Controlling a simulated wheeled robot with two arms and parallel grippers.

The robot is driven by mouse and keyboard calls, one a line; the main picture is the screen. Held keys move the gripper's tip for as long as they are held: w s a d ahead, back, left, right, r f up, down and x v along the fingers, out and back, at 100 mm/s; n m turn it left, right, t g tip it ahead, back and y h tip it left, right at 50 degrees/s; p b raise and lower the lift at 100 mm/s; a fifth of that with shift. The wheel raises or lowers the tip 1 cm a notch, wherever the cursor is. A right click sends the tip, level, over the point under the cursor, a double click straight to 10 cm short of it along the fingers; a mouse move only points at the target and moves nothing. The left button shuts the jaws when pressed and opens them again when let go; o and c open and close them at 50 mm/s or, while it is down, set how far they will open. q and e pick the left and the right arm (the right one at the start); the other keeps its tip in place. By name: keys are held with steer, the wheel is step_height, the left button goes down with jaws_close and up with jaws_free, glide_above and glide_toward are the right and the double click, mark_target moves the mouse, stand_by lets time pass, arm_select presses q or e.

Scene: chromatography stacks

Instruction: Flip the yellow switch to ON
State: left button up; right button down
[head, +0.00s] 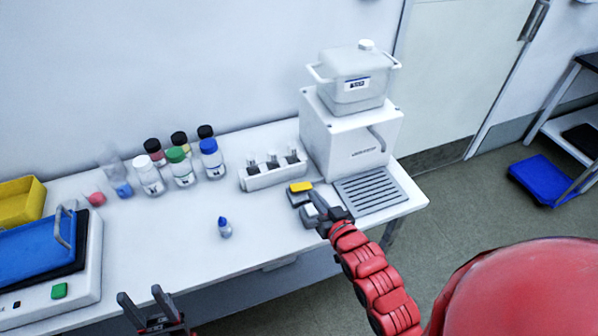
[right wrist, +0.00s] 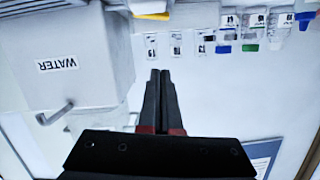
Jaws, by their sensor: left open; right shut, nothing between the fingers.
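The yellow switch (head: 300,187) sits on a small grey base on the white bench, just left of the drip grille. It shows in part as a yellow strip at the top edge of the right wrist view (right wrist: 152,16). A similar white switch (head: 309,210) is in front of it, partly covered by my gripper. My right gripper (head: 314,200) is shut and empty, its fingertips close to the two switches; I cannot tell whether they touch. The lever's ON or OFF position is too small to read. My left gripper (head: 140,294) is open and empty at the bench's front.
A white dispenser (head: 340,140) labelled WATER in the upside-down wrist view stands behind the grille (head: 370,194). A white vial rack (head: 273,176) is left of the switches. Capped bottles (head: 181,167) and a blue-capped dropper bottle (head: 225,228) stand further left. The bench's front middle is clear.

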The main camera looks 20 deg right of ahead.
steer(key=shift+f, duration=0.2)
steer(key=shift+s+r, duration=0.1)
steer(key=p, duration=0.2)
glide_above(301, 187)
steer(key=s+a, duration=0.1)
steer(key=s, duration=0.1)
step_height(301, 187, down, 2)
steer(key=shift+f, duration=0.1)
steer(key=f, duration=0.2)
steer(key=f+p, duration=0.1)
steer(key=shift+s+a+f, duration=0.1)
steer(key=shift+a+f, duration=0.1)
steer(key=shift+a, duration=0.05)
steer(key=shift+f, duration=0.35)
